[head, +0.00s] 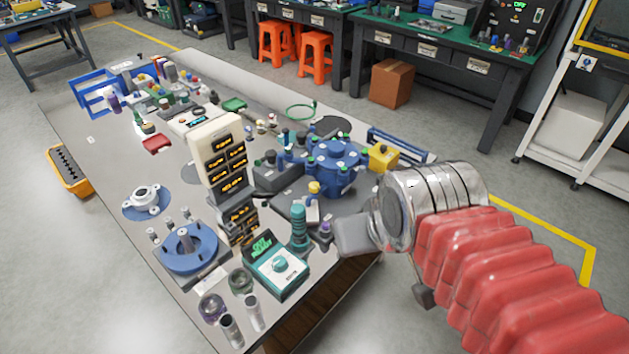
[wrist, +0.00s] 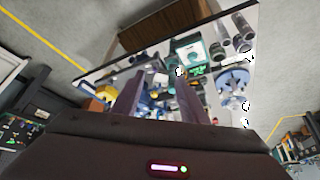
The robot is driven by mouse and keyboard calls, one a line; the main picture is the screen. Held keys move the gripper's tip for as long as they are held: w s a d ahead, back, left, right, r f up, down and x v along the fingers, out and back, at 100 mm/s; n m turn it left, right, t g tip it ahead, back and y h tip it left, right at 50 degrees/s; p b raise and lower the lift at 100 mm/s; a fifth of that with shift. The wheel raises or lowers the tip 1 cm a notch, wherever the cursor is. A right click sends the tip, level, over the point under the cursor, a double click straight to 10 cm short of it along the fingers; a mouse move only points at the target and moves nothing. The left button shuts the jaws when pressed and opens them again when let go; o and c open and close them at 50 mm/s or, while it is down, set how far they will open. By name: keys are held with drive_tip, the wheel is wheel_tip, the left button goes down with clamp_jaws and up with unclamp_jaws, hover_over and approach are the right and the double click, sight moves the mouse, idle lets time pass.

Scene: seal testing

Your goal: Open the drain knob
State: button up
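No part is clearly labelled as the drain knob, so I cannot tell which one it is. In the head view a blue round vessel (head: 336,163) with green-capped fittings stands near the table's right edge. In front of it are a small fitting with a yellow knob (head: 314,187) and a purple-topped knob (head: 325,230). A teal ribbed column (head: 298,228) stands beside them. My gripper (wrist: 158,78) has its two fingers apart with nothing held between them.
A teal box with a green display (head: 276,265) and a cream instrument tower (head: 216,150) stand to the left. A yellow block (head: 383,157) and a blue rail lie behind my gripper. The tabletop is crowded. Open floor lies to the right of the table.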

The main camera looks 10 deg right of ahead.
drive_tip(key=shift+o, duration=0.3)
drive_tip(key=w+r+m+g, duration=0.1)
drive_tip(key=w+r+m, duration=0.2)
drive_tip(key=w, duration=0.6)
drive_tip(key=shift+a+r, duration=0.2)
drive_tip(key=shift+r, duration=0.25)
drive_tip(key=m+g, duration=0.4)
drive_tip(key=m, duration=0.6)
hover_over(314, 185)
wheel_tip(314, 185, down, 9)
drive_tip(key=shift+s+d+f, duration=0.15)
drive_tip(key=shift+s+f, duration=0.05)
drive_tip(key=f, duration=1.3)
drive_tip(key=shift+w+f, duration=0.25)
drive_tip(key=shift+f, duration=0.15)
drive_tip(key=shift+c, duration=0.3)
